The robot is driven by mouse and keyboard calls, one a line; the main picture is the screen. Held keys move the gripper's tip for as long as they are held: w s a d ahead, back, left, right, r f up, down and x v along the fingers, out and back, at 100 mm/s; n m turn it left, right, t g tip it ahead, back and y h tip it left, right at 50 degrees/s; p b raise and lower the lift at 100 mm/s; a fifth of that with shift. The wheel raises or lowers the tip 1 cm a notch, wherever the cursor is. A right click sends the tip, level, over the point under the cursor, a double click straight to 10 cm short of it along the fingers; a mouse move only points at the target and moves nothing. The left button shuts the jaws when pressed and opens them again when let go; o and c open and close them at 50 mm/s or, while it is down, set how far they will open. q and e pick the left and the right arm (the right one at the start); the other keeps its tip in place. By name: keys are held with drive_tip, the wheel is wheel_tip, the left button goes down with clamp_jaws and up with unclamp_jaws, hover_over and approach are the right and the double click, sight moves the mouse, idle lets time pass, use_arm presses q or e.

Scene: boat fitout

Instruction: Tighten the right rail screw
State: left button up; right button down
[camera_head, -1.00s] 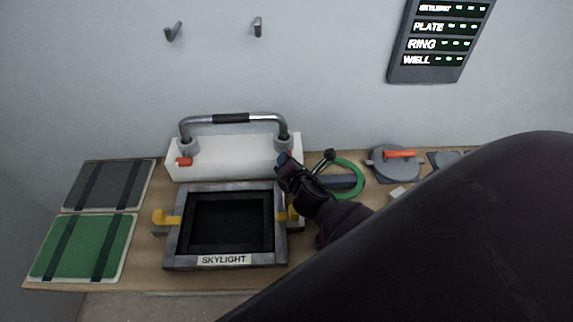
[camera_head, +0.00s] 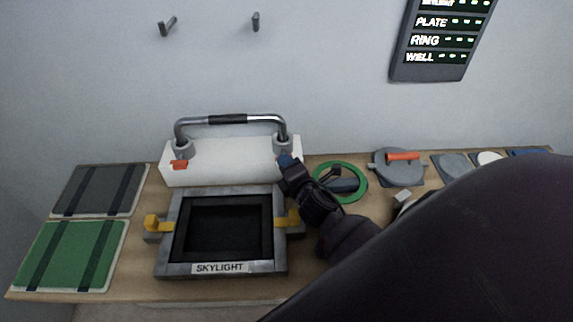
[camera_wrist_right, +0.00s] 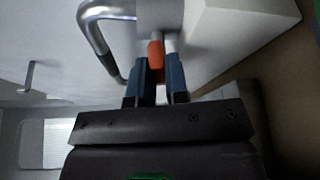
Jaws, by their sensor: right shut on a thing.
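The rail (camera_head: 228,119) is a bent metal bar with a dark grip, standing on a white block (camera_head: 225,165). Its left foot has a red screw handle (camera_head: 180,165). My right gripper (camera_head: 287,161) is at the rail's right foot (camera_head: 282,145) and hides the right screw in the head view. In the right wrist view, the blue fingers of my right gripper (camera_wrist_right: 159,75) are on both sides of the orange-red right rail screw (camera_wrist_right: 156,55), shut on it just below the grey foot (camera_wrist_right: 160,16). My left gripper is not in view.
A grey skylight frame (camera_head: 222,268) with yellow latches stands in front of the block. Green (camera_head: 68,255) and dark (camera_head: 98,190) panels lie at left. A green ring (camera_head: 322,191) and a grey lid (camera_head: 398,170) with a red handle lie at right. Wall hooks hang above.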

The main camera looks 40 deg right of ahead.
drive_tip(key=c, duration=1.1)
unclamp_jaws()
drive_tip(key=v, duration=1.1)
